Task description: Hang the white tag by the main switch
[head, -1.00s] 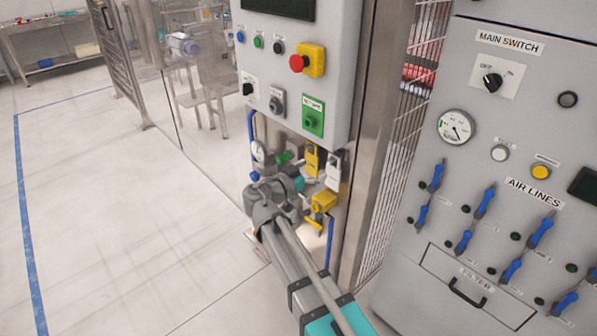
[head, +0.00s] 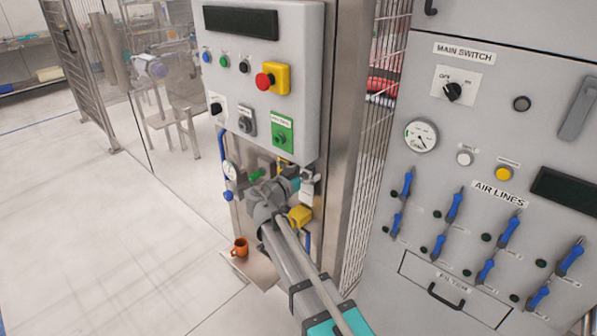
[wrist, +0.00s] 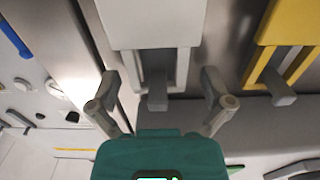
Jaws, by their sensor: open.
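The white tag (head: 307,184) hangs below the control box, just right of my gripper (head: 290,182). In the wrist view the white tag (wrist: 157,22) is close up, with a grey peg through its open loop frame. My gripper (wrist: 161,104) is open there, one finger on each side of the loop, and nothing is gripped. I cannot tell whether the fingers touch it. A yellow tag (wrist: 290,22) hangs on its own peg to the right. The main switch (head: 452,90) is a black knob on a white plate on the grey cabinet at the right.
The control box (head: 265,70) with buttons overhangs my gripper. A yellow part (head: 300,216) sits just below it. An orange mug (head: 239,247) stands on a low plate. A steel post and mesh separate this station from the cabinet. Open floor (head: 90,220) lies left.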

